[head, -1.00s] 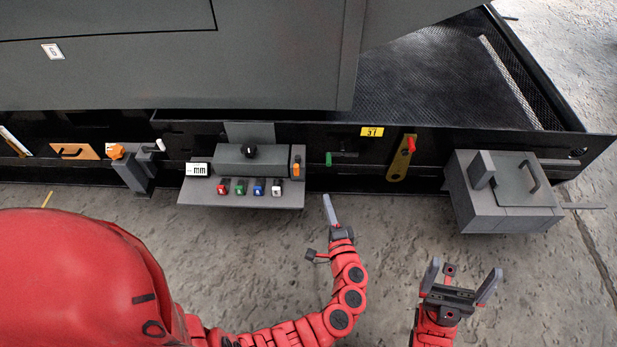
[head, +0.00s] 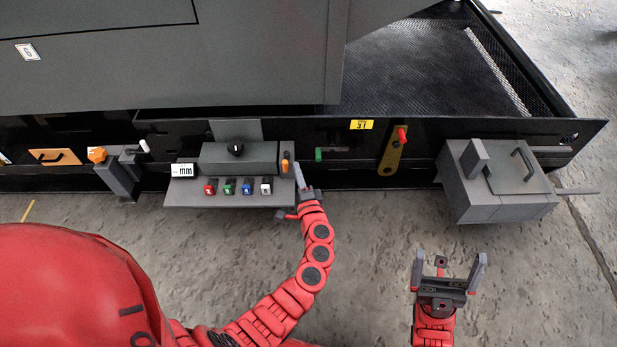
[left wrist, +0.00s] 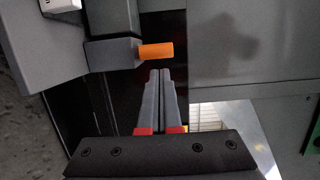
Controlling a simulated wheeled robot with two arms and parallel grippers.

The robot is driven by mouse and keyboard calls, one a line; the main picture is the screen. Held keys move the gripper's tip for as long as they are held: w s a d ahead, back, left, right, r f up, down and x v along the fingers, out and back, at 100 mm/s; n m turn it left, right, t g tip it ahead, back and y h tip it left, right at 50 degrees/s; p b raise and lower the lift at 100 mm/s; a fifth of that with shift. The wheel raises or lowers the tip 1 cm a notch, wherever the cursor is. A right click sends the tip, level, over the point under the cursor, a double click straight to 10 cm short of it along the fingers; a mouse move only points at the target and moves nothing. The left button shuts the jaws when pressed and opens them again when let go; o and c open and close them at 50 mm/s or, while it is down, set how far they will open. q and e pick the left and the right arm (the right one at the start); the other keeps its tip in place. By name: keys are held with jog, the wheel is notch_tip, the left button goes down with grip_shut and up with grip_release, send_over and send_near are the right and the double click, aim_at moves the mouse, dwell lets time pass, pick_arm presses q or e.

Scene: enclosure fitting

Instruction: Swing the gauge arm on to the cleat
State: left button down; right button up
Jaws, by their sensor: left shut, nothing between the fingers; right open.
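The grey console with an "mm" display (head: 186,170) stands on the black enclosure wall. At its right end is a small lever with an orange tip (head: 285,166), apparently the gauge arm. In the left wrist view the orange tip (left wrist: 157,51) sticks out to the right from a grey block (left wrist: 113,53). My left gripper (head: 297,168) is shut and empty, just right of the lever in the head view. In the left wrist view its fingertips (left wrist: 160,74) lie just below the orange tip, with no clear contact. My right gripper (head: 448,258) is open and empty over the floor. I cannot make out the cleat for certain.
Several coloured buttons (head: 229,187) sit on the console's front shelf. To the right are a green handle (head: 319,154), a brass lever with a red knob (head: 391,153) and a grey box (head: 497,195). The floor in front is clear.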

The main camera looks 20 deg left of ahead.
pick_arm(q)
jog(key=shift+s+a, duration=0.1)
jog(key=shift+a, duration=0.2)
jog(key=shift+s+a+m+h, duration=0.15)
jog(key=shift+a+m+h, duration=0.15)
jog(key=shift+h, duration=0.1)
